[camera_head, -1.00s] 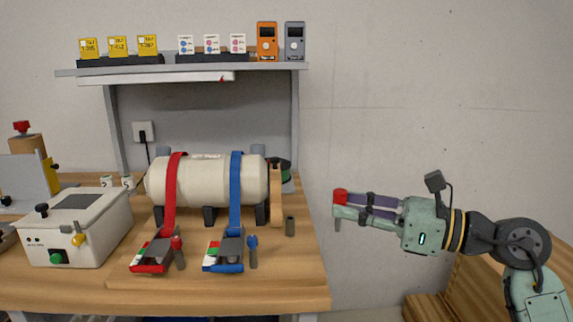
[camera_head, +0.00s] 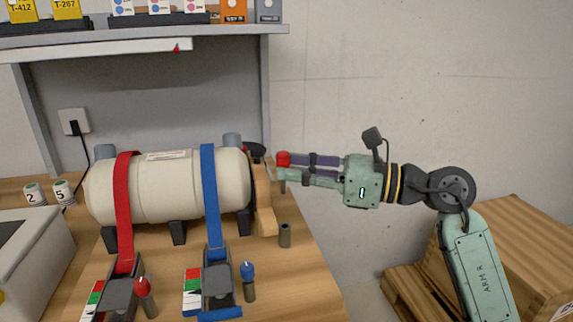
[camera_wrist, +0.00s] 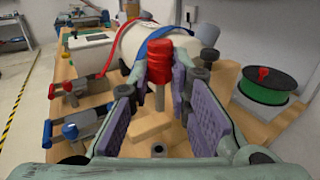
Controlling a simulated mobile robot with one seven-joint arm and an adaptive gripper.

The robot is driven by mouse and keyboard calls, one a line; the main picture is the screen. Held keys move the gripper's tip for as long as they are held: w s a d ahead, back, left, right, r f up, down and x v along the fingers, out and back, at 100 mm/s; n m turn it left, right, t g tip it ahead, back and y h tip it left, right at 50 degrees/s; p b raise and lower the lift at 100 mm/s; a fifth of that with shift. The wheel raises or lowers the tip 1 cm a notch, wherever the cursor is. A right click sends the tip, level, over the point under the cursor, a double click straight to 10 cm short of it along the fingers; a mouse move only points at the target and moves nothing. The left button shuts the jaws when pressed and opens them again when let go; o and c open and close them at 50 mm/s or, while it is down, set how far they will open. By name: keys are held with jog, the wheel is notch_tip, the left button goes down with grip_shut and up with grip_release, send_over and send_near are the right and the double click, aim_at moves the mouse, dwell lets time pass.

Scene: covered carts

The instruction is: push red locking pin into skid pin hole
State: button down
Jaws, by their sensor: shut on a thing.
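The red locking pin (camera_head: 283,157) is held upright in my gripper (camera_head: 290,168), red head on top. In the wrist view the pin's red head (camera_wrist: 159,60) and grey shank (camera_wrist: 158,97) show between the purple pads of my gripper (camera_wrist: 158,80). A short dark upright socket (camera_head: 285,236), which looks like the skid pin hole, stands on the bench right of the wooden chock. Its round opening (camera_wrist: 158,150) shows low in the wrist view, apart from the pin. The pin is well above the socket in the head view.
A cream tank (camera_head: 165,187) lies under a red strap (camera_head: 124,205) and a blue strap (camera_head: 209,190). The wooden chock (camera_head: 264,205) is at its right end. A green spool (camera_wrist: 263,85) shows in the wrist view. A red-topped lever (camera_head: 143,290) and blue-topped lever (camera_head: 248,275) stand in front.

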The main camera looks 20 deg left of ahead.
jog(key=shift+d+f+b, duration=0.15)
jog(key=shift+f+b, duration=1.65)
jog(key=shift+f, duration=1.1)
jog(key=shift+s+r+b, duration=0.1)
jog(key=shift+b, duration=1.2)
jog(key=shift+f+b, duration=2.05)
jog(key=shift+b, duration=0.1)
jog(key=c, duration=1.4)
grip_release()
jog(key=shift+d, duration=0.1)
